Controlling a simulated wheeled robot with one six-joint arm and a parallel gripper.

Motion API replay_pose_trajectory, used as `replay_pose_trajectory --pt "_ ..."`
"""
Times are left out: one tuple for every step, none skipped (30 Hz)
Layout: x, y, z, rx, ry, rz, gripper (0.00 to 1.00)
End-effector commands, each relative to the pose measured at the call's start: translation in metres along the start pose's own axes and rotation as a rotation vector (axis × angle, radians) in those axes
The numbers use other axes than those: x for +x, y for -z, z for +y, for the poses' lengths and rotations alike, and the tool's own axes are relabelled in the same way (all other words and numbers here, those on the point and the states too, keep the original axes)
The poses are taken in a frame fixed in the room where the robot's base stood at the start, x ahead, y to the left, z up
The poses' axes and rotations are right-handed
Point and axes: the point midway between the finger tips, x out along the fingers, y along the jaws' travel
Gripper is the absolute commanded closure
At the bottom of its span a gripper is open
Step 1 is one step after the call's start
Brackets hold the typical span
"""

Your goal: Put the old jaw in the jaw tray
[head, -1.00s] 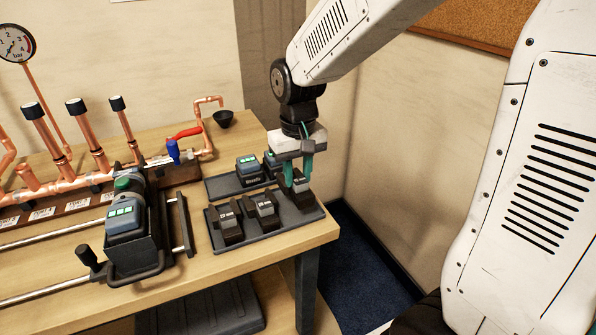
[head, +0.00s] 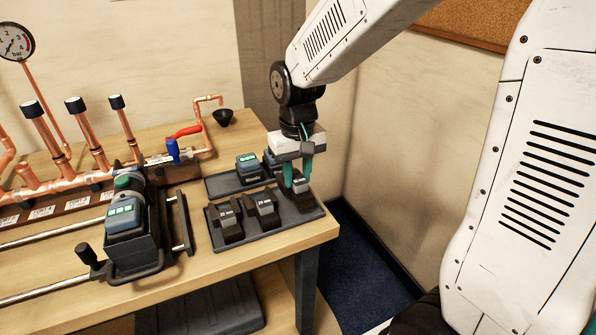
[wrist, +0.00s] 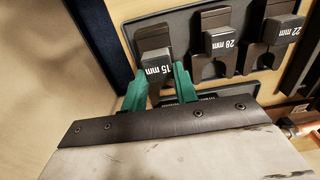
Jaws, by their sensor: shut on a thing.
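The old jaw is a dark jaw with a grey top marked 15 mm (wrist: 157,66). In the head view this 15 mm jaw (head: 300,187) is at the right end of the dark jaw tray (head: 262,240). My gripper (head: 296,188) points down with its green fingers shut on the jaw. The wrist view shows the fingers of my gripper (wrist: 161,88) on both sides of it. The jaw is in or just over its place in the tray; its underside is hidden, so I cannot tell whether it rests there.
The 28 mm jaw (head: 264,208) and 22 mm jaw (head: 228,220) sit in the tray beside it. A second tray (head: 215,187) with grey-and-black blocks is behind. A black press tool (head: 130,235) on rails and the copper manifold (head: 70,175) stand left. The table's right edge is close.

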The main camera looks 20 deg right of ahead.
Motion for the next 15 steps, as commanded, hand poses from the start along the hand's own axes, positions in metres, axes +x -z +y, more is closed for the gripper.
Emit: replay_pose_trajectory --pt "0.001 0.0 0.0 0.0 0.0 0.0 0.94" --pt "0.002 0.0 0.0 0.0 0.0 0.0 0.94" --pt "0.003 0.0 0.0 0.0 0.0 0.0 0.94" --pt "0.003 0.0 0.0 0.0 0.0 0.0 0.94" --pt "0.004 0.0 0.0 0.0 0.0 0.0 0.94" --pt "0.005 0.0 0.0 0.0 0.0 0.0 0.94" --pt "0.006 0.0 0.0 0.0 0.0 -0.001 0.94" --pt "0.006 0.0 0.0 0.0 0.0 -0.001 0.94" --pt "0.007 0.0 0.0 0.0 0.0 -0.001 0.94" --pt "0.008 0.0 0.0 0.0 0.0 0.0 0.94" --pt "0.009 0.0 0.0 0.0 0.0 0.0 0.94" --pt "0.01 0.0 0.0 0.0 0.0 0.0 0.94" --pt "0.011 0.0 0.0 0.0 0.0 0.0 0.94" --pt "0.011 0.0 0.0 0.0 0.0 0.0 0.94" --pt "0.012 0.0 0.0 0.0 0.0 0.001 0.94"
